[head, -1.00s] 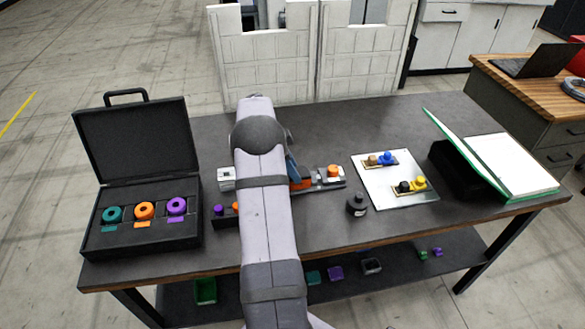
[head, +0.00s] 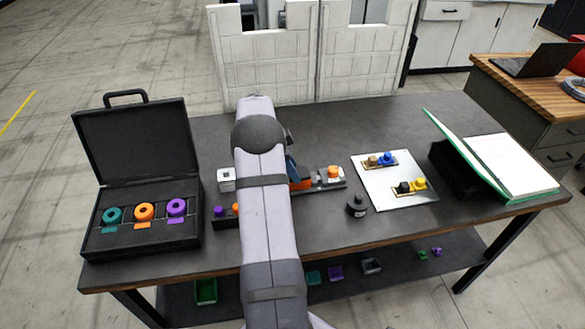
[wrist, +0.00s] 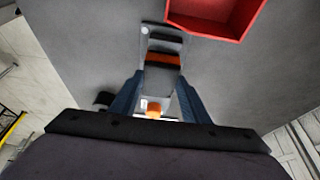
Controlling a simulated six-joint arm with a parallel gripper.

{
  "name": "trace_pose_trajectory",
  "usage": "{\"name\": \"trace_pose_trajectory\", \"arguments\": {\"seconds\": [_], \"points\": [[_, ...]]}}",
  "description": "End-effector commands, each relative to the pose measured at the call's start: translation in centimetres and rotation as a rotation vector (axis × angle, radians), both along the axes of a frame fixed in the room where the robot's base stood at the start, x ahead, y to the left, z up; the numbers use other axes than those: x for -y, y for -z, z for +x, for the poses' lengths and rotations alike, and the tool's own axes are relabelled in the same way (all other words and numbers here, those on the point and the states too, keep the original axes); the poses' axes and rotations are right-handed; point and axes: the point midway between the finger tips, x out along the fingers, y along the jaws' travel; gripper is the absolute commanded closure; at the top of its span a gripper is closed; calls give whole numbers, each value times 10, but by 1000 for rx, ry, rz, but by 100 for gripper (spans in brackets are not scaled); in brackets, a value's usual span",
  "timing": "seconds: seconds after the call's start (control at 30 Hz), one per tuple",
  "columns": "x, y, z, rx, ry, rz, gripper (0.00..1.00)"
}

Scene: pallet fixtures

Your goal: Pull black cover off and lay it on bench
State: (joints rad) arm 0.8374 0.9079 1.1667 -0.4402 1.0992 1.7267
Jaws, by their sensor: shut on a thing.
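My gripper (wrist: 160,80) reaches down over a grey fixture on the bench, its two blue fingers on either side. The fingers are shut on a dark grey-black piece, which seems to be the black cover (wrist: 161,81). It sits in line with the fixture, and I cannot tell whether it is lifted. An orange band (wrist: 163,60) lies just beyond the fingertips and an orange knob (wrist: 154,112) nearer. In the head view my arm hides most of the fixture; its right end with the orange knob (head: 333,172) shows. The bench (head: 325,240) is dark grey.
A black case (head: 190,235) with coloured rings stands open at left. A black knobbed piece (head: 356,207), a white plate (head: 374,187) with small parts, and a green-edged binder (head: 540,188) lie right. A red bin (wrist: 205,28) is beside the fixture. The front right bench is clear.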

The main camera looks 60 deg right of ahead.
Motion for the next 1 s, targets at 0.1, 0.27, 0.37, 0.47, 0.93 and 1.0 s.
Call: {"name": "trace_pose_trajectory", "arguments": {"seconds": [0.1,0.27,0.37,0.47,0.93,1.0], "points": [[5,-15,3,8,-3,-21,97],[4,-14,3,7,-3,-17,98],[4,-14,2,7,-2,-15,98],[4,-17,2,7,-2,-14,98],[3,-41,2,6,-1,-12,98],[3,-44,2,7,-1,-11,98]]}}
